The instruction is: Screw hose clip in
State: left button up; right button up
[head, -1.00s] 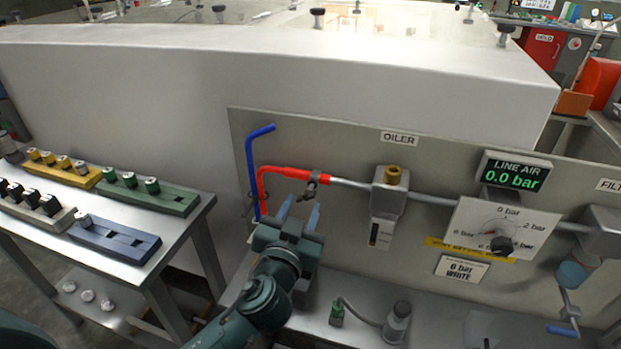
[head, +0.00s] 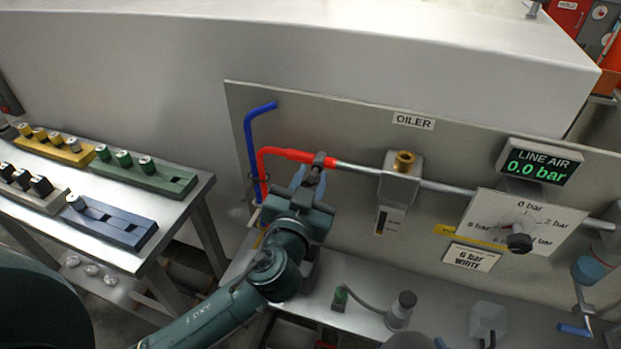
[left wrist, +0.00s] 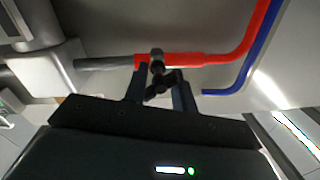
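The hose clip (head: 325,161) is a dark clamp near the right end of the red hose (head: 285,153), beside the metal pipe (head: 357,168) that runs to the oiler. In the left wrist view the clip (left wrist: 157,64) sits around the red hose (left wrist: 200,59), its dark winged screw (left wrist: 160,84) pointing toward my gripper. My left gripper (head: 309,179) is just below the clip. In the left wrist view its two fingers (left wrist: 159,92) stand apart, one on each side of the screw; firm contact is not clear. My right gripper is not in view.
A blue hose (head: 251,145) runs up the panel left of the red one. The oiler (head: 399,178) and a dial plate (head: 527,222) are to the right. The line air display (head: 541,165) reads 0.0 bar. A side table (head: 185,210) with coloured racks stands at left.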

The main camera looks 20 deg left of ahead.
pick_arm(q)
grip_shut()
dwell(1.3)
jog(key=shift+o, duration=1.7)
grip_release()
